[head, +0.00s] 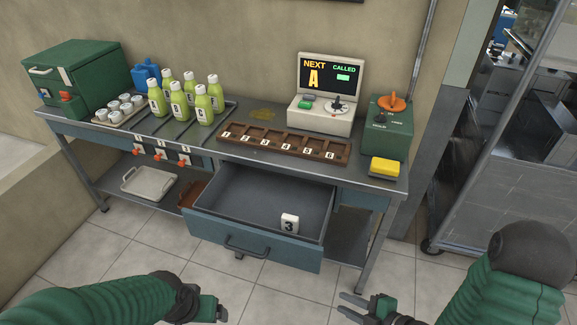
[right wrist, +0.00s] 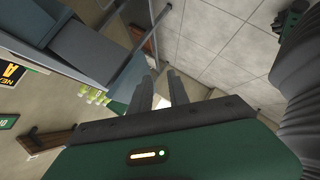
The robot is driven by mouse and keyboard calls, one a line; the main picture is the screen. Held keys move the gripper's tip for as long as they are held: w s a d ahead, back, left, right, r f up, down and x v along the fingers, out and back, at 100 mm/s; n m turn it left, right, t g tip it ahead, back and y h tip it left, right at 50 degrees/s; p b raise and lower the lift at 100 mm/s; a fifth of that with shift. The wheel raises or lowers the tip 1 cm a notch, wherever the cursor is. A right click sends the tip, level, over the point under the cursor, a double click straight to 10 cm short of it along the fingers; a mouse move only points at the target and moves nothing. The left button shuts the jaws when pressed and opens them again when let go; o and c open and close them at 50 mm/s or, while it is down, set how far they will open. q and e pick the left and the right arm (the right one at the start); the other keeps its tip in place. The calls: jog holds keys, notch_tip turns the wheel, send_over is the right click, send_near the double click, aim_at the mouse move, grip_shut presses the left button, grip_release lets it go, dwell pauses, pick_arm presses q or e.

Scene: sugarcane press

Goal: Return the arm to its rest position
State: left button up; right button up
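My right arm comes in from the lower right in the head view. Its gripper (head: 346,305) is over the floor in front of the bench, apart from the open drawer (head: 238,237). Its two fingers stand apart with nothing between them, and they also show empty in the right wrist view (right wrist: 162,88). My left arm comes in from the lower left. Its gripper (head: 222,302) is over the floor in front of the bench, its fingers apart and nothing seen in them.
The metal bench (head: 255,151) carries green bottles (head: 180,105), a wooden numbered rack (head: 283,144), a screen unit (head: 325,100), a green box with an orange knob (head: 387,125) and a yellow sponge (head: 385,166). A glass-sided frame (head: 490,150) stands right. Floor between my grippers is clear.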

jog(key=w+d+r+m+g+h, duration=0.2)
jog(key=d+m+h, duration=0.5)
jog(key=d+m, duration=0.15)
jog(key=s+a+r+m+g+h, duration=0.1)
jog(key=s+a+r+m+g, duration=0.25)
jog(key=s+r+m, duration=0.55)
notch_tip(320, 180, up, 14)
jog(key=w+m+p, duration=0.1)
jog(key=m+p, duration=0.1)
jog(key=p, duration=1.5)
jog(key=shift+a+r, duration=0.2)
jog(key=shift+a, duration=0.1)
jog(key=shift+w, duration=0.1)
